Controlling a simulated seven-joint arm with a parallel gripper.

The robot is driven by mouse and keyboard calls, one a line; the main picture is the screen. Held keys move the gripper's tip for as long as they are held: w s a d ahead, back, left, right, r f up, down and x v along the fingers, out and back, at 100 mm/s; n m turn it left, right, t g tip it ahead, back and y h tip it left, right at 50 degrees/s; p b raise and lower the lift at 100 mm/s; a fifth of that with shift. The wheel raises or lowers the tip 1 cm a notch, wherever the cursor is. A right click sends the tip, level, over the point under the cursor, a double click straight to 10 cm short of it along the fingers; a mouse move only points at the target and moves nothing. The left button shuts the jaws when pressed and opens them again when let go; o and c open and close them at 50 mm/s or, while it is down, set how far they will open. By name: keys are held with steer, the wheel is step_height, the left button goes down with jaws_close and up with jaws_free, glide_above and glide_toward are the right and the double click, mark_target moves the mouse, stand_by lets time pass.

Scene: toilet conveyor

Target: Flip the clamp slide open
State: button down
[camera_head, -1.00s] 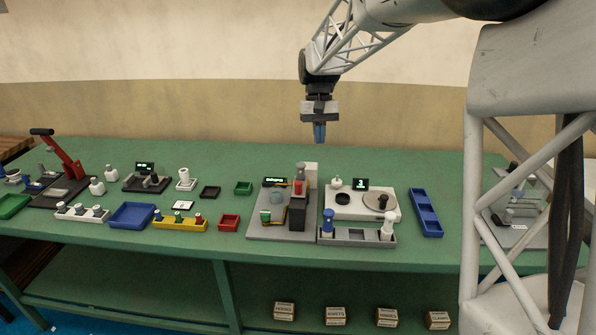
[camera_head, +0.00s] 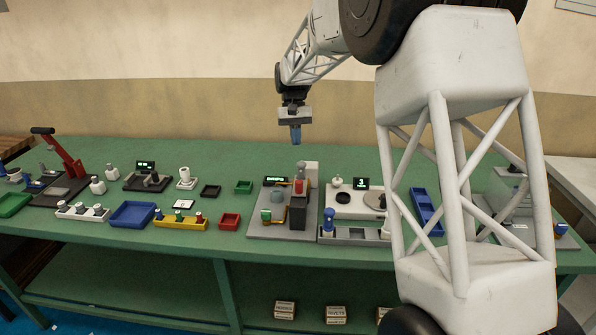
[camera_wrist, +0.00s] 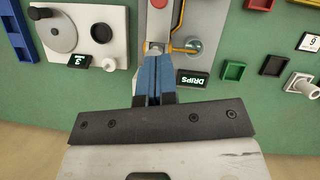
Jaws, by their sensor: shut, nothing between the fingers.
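My gripper (camera_head: 295,141) is shut and empty, its blue fingers pointing down above the back of a grey station (camera_head: 256,230). In the wrist view my fingertips (camera_wrist: 154,57) appear close to a small silver part on the station's grey post (camera_wrist: 157,22). A brass lever (camera_wrist: 182,49) extends from there beside a round teal piece (camera_wrist: 194,44). A red cap (camera_wrist: 158,3) shows at the top edge. The station's display (camera_wrist: 193,79) reads DRIPS. I cannot tell which part is the clamp slide or whether it is open.
A white unit with a display (camera_head: 361,184) stands right of the station, behind a grey tray (camera_head: 352,237). A blue tray (camera_head: 420,205) is farther right, partly behind my arm. Green (camera_head: 243,187) and red (camera_head: 229,222) bins stand left. The green table behind the bins is clear.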

steer(key=shift+f, duration=0.15)
glide_toward(297, 196)
steer(key=shift+w+d+f, duration=0.15)
steer(key=shift+w+f, duration=0.1)
steer(key=shift+f, duration=0.3)
steer(key=shift+w+d+f, duration=0.1)
steer(key=shift+w+f, duration=0.15)
steer(key=shift+f, duration=0.3)
steer(key=shift+w+d+f, duration=0.15)
steer(key=shift+w+f, duration=0.1)
steer(key=shift+f, duration=0.3)
steer(key=shift+s, duration=0.15)
steer(key=shift+s, duration=2.45)
steer(key=shift+w, duration=0.1)
steer(key=d+v, duration=0.1)
steer(key=v, duration=0.9)
steer(key=shift+a, duration=0.45)
